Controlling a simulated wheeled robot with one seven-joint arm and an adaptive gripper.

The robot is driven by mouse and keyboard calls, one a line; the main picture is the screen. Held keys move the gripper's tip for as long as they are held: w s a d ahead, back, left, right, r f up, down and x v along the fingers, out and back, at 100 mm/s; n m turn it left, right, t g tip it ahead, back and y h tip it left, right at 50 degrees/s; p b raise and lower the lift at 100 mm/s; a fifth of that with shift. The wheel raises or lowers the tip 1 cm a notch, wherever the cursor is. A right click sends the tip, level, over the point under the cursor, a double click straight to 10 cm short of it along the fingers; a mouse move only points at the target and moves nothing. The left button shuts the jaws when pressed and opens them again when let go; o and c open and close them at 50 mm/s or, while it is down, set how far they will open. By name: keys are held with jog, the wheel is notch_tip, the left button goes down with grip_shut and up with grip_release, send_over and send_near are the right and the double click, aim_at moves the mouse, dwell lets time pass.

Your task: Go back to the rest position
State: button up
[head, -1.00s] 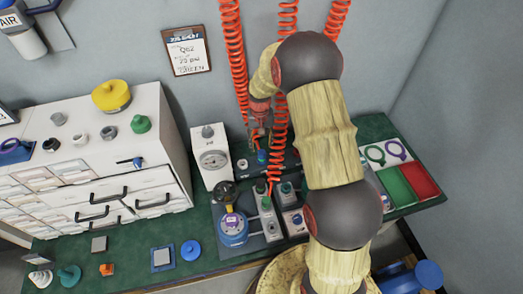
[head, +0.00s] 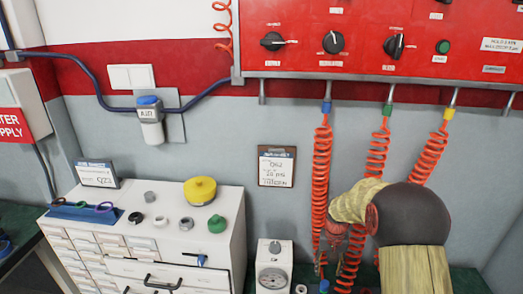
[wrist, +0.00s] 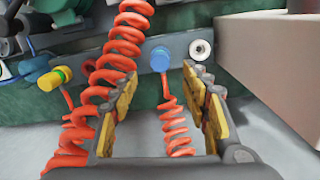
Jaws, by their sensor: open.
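My gripper (head: 322,262) shows small in the head view, in front of the coiled red hoses and right of the white gauge box. It hangs from the bent, dark and pale-yellow arm. In the wrist view my gripper (wrist: 160,78) is open, with its yellow-padded fingers well apart. A thin red coiled hose with a blue fitting (wrist: 160,59) shows between the fingers, beyond them. I see nothing held. A thicker red hose (wrist: 118,50) passes close by the left finger; I cannot tell whether they touch.
The red control panel (head: 380,45) is above the hoses (head: 321,165). The white gauge box (head: 272,262) stands left of the gripper. A white drawer cabinet (head: 235,225) bears a yellow container (head: 200,190). A pale block fills the wrist view's upper right. Bare wall lies right of the arm.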

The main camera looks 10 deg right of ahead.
jog(key=s+a+r+n+t, duration=0.1)
jog(key=s+a+r, duration=0.3)
jog(key=s+r, duration=0.5)
jog(key=s+a+r+n+t, duration=0.1)
jog(key=s+a+r+t, duration=0.2)
jog(key=s+r, duration=0.6)
jog(key=s+a+r+n+t, duration=0.1)
jog(key=s+a+r, duration=0.3)
jog(key=s+r, duration=0.6)
jog(key=shift+s+a+n+t, duration=0.4)
jog(key=shift+s+t, duration=0.1)
jog(key=shift+s, duration=0.45)
jog(key=shift+r, duration=0.1)
